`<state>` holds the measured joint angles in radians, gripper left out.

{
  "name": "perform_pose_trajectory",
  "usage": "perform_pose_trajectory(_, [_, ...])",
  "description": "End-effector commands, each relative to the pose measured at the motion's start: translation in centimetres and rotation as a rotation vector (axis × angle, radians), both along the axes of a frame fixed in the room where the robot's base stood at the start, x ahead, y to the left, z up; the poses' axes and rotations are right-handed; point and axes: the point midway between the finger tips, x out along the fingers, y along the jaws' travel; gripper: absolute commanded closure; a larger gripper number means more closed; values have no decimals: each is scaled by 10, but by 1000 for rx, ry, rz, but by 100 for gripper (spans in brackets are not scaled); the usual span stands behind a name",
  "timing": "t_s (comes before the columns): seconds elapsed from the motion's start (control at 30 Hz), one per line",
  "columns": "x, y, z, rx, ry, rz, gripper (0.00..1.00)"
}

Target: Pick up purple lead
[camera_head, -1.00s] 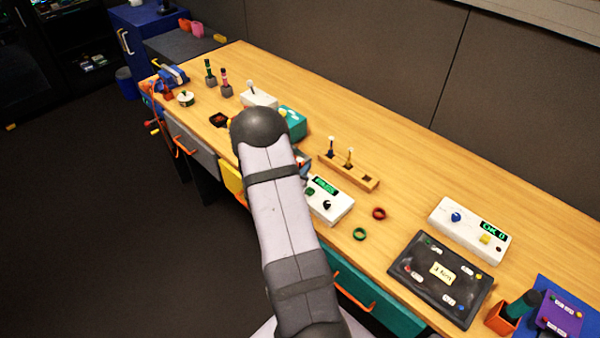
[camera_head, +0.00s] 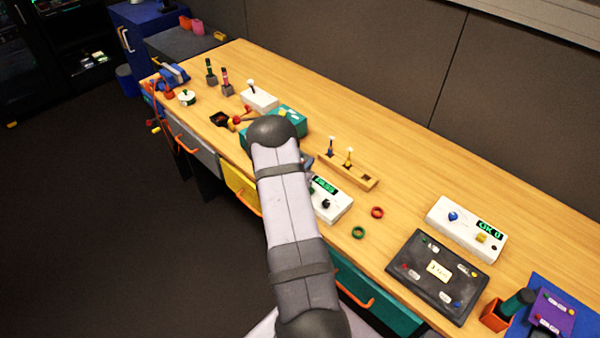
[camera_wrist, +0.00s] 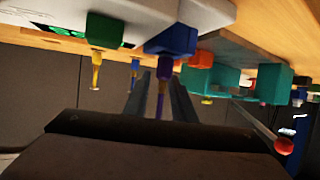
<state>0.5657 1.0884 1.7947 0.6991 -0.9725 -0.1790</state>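The purple lead (camera_wrist: 163,106) shows in the wrist view as a thin purple stem below a dark blue block (camera_wrist: 171,41). My gripper (camera_wrist: 161,82) has a finger on each side of the stem, with gaps visible between fingers and stem. The fingers look open, and I cannot tell whether either touches the lead. A green block with a yellow stem (camera_wrist: 96,70) hangs to the left. In the head view my arm hides the gripper and the purple lead.
A white panel with a green display (camera_head: 329,203) lies right of my arm, and a teal box (camera_head: 291,117) behind it. A wooden rack (camera_head: 347,172) holds two upright pieces. Red (camera_head: 377,212) and green (camera_head: 358,232) rings lie nearby. A red-knobbed rod (camera_wrist: 283,146) shows at the wrist view's right.

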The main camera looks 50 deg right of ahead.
Motion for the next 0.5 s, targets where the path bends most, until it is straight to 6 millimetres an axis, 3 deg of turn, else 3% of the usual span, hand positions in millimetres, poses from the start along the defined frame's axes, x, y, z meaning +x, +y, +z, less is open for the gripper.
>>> perform_pose_trajectory(0.03, [0,0,0,0,0,0,90])
perform_pose_trajectory(0.1, [0,0,0,0,0,0,100])
perform_pose_trajectory(0.5, [0,0,2,-1,0,0,100])
